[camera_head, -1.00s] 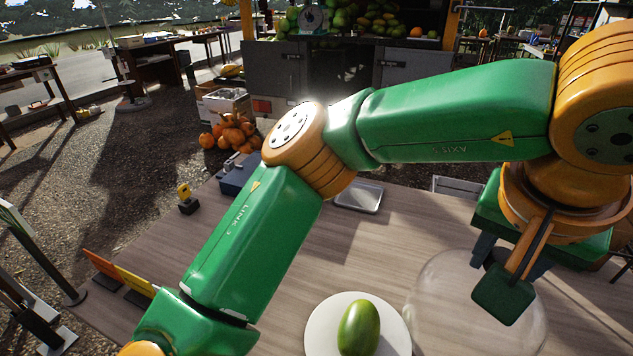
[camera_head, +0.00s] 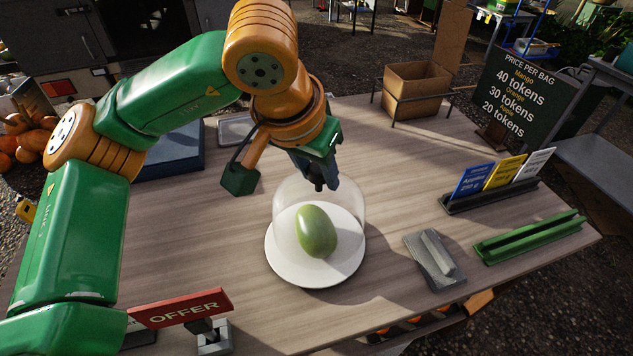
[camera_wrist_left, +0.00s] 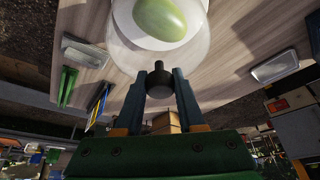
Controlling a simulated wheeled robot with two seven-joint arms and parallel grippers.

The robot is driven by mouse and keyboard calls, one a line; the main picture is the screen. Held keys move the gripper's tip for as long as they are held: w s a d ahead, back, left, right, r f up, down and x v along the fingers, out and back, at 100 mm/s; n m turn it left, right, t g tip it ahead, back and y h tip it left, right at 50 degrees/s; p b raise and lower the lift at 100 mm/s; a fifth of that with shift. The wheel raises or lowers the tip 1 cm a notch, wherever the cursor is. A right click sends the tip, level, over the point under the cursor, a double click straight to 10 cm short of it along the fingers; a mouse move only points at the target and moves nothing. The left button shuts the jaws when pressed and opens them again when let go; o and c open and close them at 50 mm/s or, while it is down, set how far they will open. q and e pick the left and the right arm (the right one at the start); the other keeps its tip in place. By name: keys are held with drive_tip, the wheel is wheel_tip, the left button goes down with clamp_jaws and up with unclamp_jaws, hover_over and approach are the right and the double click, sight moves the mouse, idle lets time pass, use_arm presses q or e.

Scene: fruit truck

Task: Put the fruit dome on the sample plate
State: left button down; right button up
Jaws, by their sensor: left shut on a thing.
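The clear fruit dome (camera_head: 352,192) is a see-through cover with a dark knob (camera_wrist_left: 160,84). My left gripper (camera_head: 320,184) is shut on that knob, with one finger on each side in the left wrist view (camera_wrist_left: 159,90). The white sample plate (camera_head: 300,275) lies on the table with a green mango (camera_head: 316,230) on it. The dome overlaps the plate's far part and the mango in the head view. I cannot tell whether its rim touches the plate. My right gripper is out of view.
A red OFFER sign (camera_head: 182,308) stands front left. A grey holder (camera_head: 434,260), a green rail (camera_head: 530,236) and coloured price cards (camera_head: 505,172) are on the right. A cardboard box (camera_head: 418,90) stands at the back. Wood around the plate is clear.

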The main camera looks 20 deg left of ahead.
sight(314, 189)
use_arm(q)
drive_tip(key=f, duration=0.4)
drive_tip(key=shift+w+a, duration=0.2)
drive_tip(key=shift+a, duration=0.15)
drive_tip(key=shift+f+b, duration=0.15)
drive_tip(key=shift+b, duration=0.15)
drive_tip(key=c, duration=0.9)
unclamp_jaws()
drive_tip(key=shift+f, duration=0.1)
drive_tip(key=shift+c, duration=0.2)
drive_tip(key=o, duration=0.4)
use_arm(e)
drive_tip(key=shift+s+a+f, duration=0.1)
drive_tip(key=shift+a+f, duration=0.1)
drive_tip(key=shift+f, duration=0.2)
use_arm(q)
drive_tip(key=shift+r, duration=0.3)
drive_tip(key=p+v, duration=0.1)
drive_tip(key=v, duration=1.1)
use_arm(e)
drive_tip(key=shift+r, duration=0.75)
